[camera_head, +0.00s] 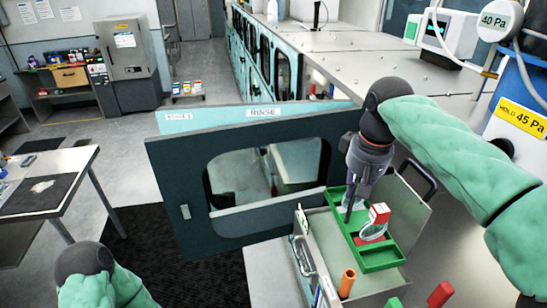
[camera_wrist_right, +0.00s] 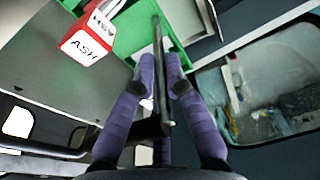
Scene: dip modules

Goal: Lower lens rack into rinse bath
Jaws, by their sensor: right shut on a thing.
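My right gripper (camera_head: 350,205) points down at the green tray (camera_head: 378,262) in the head view. In the right wrist view its two purple fingers (camera_wrist_right: 165,75) are closed on a thin grey bar (camera_wrist_right: 157,40). I cannot tell whether this bar belongs to the lens rack; no lenses can be made out. A red and white block (camera_head: 379,213) sits in the tray beside the gripper; it also shows in the right wrist view (camera_wrist_right: 88,42). A dark panel with a window (camera_head: 180,215) stands left of the tray, beneath a "RINSE" label (camera_head: 263,112). My left gripper is out of view.
A long bench (camera_head: 400,75) runs along the back right. A side table (camera_head: 75,165) stands at the left.

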